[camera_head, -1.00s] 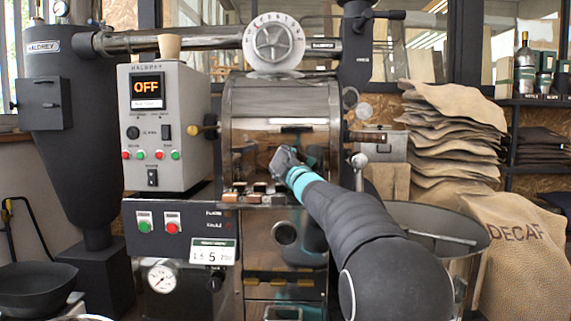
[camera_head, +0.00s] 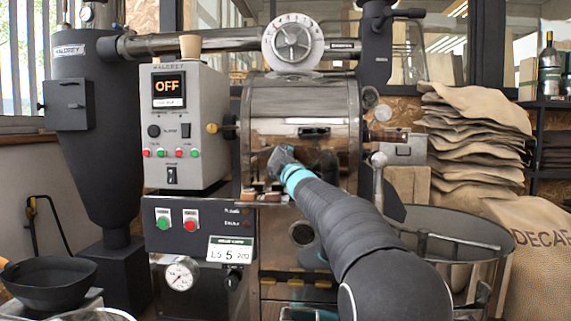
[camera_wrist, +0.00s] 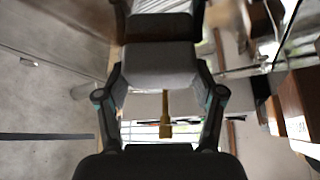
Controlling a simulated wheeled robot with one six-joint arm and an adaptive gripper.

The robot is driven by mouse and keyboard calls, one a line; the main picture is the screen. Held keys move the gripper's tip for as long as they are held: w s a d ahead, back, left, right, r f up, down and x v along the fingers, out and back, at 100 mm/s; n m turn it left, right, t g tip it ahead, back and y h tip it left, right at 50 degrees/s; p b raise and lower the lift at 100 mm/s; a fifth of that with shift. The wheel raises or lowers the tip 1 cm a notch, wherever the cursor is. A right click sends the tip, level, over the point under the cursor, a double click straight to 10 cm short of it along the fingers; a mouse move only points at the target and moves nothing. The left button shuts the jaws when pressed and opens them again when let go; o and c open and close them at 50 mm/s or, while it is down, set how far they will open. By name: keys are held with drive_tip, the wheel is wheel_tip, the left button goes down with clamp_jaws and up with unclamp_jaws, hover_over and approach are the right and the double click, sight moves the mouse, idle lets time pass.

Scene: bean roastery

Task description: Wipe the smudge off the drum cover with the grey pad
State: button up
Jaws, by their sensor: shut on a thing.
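The drum cover (camera_head: 285,98) is the shiny curved metal front of the roaster, in the middle of the head view. My gripper (camera_head: 279,158) is in front of its lower left part, and its fingers point towards the roaster. In the wrist view my gripper (camera_wrist: 160,88) is shut on the grey pad (camera_wrist: 160,68), a pale block between the two fingers. Whether the pad touches the cover cannot be told. I cannot make out the smudge; reflections cover the metal, and my gripper hides part of it.
A grey control box (camera_head: 183,125) reading OFF stands left of the drum. A brass-ended knob (camera_head: 214,128) sticks out between them. A round cooling bin (camera_head: 470,226) is at the lower right, with stacked sacks (camera_head: 470,130) behind it. A dial wheel (camera_head: 292,42) sits above the drum.

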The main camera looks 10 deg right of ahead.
sight(320, 151)
drive_tip(key=shift+w+a+f, duration=0.15)
drive_tip(key=shift+w+a, duration=0.1)
drive_tip(key=shift+a, duration=0.3)
drive_tip(key=shift+r+p, duration=0.6)
drive_tip(key=shift+r, duration=0.3)
drive_tip(key=shift+s+d+p, duration=0.6)
drive_tip(key=shift+s+d, duration=0.05)
drive_tip(key=shift+d, duration=1.15)
drive_tip(key=shift+s+d+p, duration=0.6)
drive_tip(key=shift+d, duration=1.2)
drive_tip(key=shift+s+d+p, duration=0.6)
drive_tip(key=shift+s+d, duration=0.05)
drive_tip(key=shift+d, duration=1.15)
drive_tip(key=shift+s+d+p, duration=0.2)
drive_tip(key=shift+d+p, duration=0.1)
drive_tip(key=shift+d, duration=0.5)
drive_tip(key=shift+s+d+p, duration=0.2)
drive_tip(key=shift+d+p, duration=0.05)
drive_tip(key=shift+d, duration=0.55)
drive_tip(key=shift+s+d+f, duration=0.1)
drive_tip(key=shift+d, duration=0.05)
